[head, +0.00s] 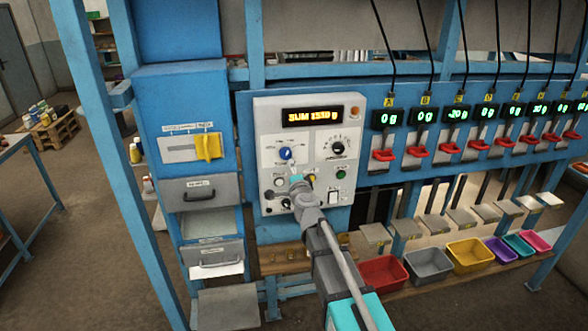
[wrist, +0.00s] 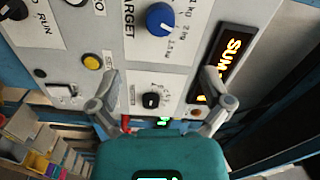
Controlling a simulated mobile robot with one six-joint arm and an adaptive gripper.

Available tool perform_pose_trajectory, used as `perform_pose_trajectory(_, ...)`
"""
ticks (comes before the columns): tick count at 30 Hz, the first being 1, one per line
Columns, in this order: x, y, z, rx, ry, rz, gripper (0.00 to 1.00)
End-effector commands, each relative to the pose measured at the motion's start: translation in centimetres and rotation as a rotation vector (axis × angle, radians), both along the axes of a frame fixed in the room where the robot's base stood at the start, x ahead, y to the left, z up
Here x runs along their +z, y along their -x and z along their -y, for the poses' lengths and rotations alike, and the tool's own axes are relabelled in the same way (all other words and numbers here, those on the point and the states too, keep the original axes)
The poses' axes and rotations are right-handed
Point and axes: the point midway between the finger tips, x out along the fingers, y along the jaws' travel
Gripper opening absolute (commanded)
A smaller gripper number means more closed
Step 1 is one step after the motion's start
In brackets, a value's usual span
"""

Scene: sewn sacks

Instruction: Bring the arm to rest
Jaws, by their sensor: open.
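My arm reaches up from the bottom of the head view to a grey control panel (head: 264,130). My gripper (head: 298,182) is in front of the panel's lower middle. In the wrist view my gripper (wrist: 161,75) is open, its two fingers spread wide with nothing held between them. A black knob (wrist: 151,100) shows between the fingers, and a blue knob (wrist: 161,19) marked TARGET lies beyond them. I cannot tell whether the fingers touch the panel.
The panel has a lit amber display (head: 313,116) and a yellow button (wrist: 91,62). Left is a blue cabinet with a yellow lever (head: 208,146) and drawers. Right are several green readouts, red clips, and coloured bins such as a red one (head: 384,274). Open floor lies far left.

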Motion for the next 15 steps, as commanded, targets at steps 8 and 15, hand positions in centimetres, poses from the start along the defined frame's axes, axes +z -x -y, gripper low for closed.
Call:
perform_pose_trajectory(8,-1.4,1.0,0.2,0.066,0.072,0.018,0.98)
perform_pose_trajectory(15,-6.0,4.0,0.6,0.254,0.283,0.022,0.98)
